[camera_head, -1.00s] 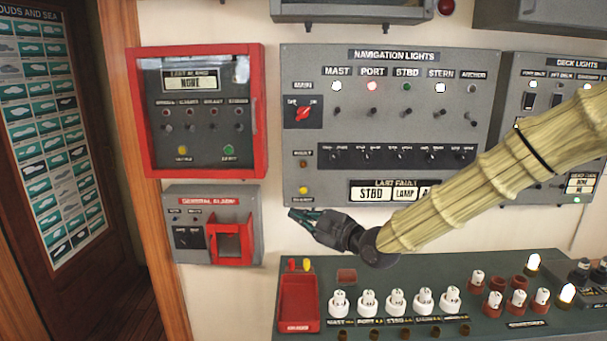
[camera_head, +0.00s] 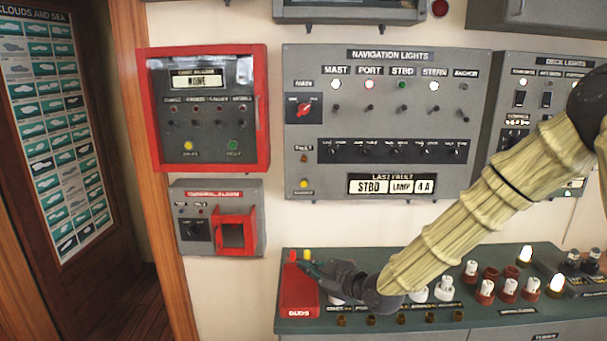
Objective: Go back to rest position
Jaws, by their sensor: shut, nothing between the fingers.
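My gripper (camera_head: 312,268) is dark with slim fingers and points left. It is shut and empty as far as I can see. It shows in front of the left part of the grey-green console, with its tips in front of the red tray (camera_head: 297,296). My arm comes in from the right edge in a pale ribbed sleeve and hides some of the white lamp holders.
The console (camera_head: 470,312) bears white and red-brown lamp holders and lit bulbs (camera_head: 557,286). Behind are the navigation lights panel (camera_head: 380,120), a red-framed alarm box (camera_head: 205,108), the general alarm box (camera_head: 217,218) and the deck lights panel (camera_head: 540,95). Bare wall lies between panels and console.

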